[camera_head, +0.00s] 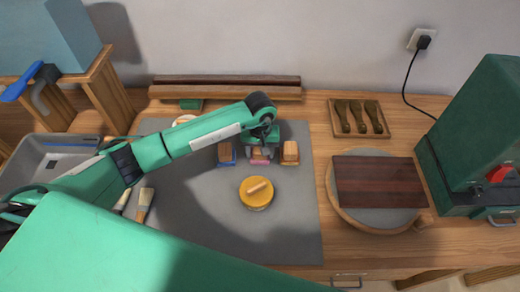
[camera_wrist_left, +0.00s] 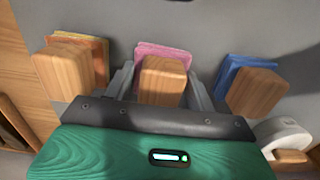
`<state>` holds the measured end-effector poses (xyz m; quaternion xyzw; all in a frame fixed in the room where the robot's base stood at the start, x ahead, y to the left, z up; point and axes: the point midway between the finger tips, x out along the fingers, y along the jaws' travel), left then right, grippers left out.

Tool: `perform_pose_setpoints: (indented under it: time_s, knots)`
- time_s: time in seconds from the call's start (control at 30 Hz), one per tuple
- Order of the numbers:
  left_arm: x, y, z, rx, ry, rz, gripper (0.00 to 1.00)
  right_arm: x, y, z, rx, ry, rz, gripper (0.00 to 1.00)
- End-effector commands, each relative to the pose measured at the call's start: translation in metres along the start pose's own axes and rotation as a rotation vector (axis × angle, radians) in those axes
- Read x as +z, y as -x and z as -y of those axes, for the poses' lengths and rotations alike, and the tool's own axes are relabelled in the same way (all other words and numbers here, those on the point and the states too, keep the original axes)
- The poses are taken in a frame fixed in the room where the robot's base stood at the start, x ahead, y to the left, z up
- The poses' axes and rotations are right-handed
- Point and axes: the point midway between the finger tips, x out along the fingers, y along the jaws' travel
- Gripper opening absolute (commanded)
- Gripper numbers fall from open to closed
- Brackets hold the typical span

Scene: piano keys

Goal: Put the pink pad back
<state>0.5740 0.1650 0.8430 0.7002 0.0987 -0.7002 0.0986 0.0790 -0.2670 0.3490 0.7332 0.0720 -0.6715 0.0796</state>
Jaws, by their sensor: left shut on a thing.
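The pink pad (camera_head: 259,160) has a wooden block handle and is between two similar pads on the grey mat (camera_head: 285,225). In the left wrist view the pink pad (camera_wrist_left: 163,52) shows behind its wooden handle (camera_wrist_left: 162,82). My left gripper (camera_head: 262,146) is shut on this handle, one finger at each side, and hides part of it in the head view. I cannot tell whether the pad touches the mat. My right gripper is not in view.
The blue pad (camera_head: 227,161) is close on the left and the orange pad (camera_head: 290,161) close on the right. A round yellow-topped item (camera_head: 256,194) sits in front. A dark board (camera_head: 378,182) lies on the right. The mat's front right is clear.

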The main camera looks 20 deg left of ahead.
Motion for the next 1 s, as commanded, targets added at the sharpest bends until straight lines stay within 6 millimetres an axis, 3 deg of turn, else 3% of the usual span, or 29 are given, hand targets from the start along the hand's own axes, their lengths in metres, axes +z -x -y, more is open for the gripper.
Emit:
perform_pose_setpoints:
  time_s: [0.27, 0.3, 0.4, 0.8, 1.0]
  knots:
    - [0.000, -0.004, 0.000, 0.000, -0.001, -0.001, 0.34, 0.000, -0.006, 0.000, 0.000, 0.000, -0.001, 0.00]
    - [0.000, -0.002, 0.000, 0.000, -0.001, -0.001, 0.63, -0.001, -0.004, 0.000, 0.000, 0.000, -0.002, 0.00]
    - [0.000, -0.002, 0.000, 0.000, -0.001, -0.001, 0.77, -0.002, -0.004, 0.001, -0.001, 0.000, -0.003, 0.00]
    - [-0.001, 0.004, 0.000, 0.001, 0.000, -0.002, 0.77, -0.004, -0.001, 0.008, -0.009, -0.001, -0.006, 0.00]
    - [-0.002, 0.039, 0.000, 0.001, -0.003, -0.007, 0.77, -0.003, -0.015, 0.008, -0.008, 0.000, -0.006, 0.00]
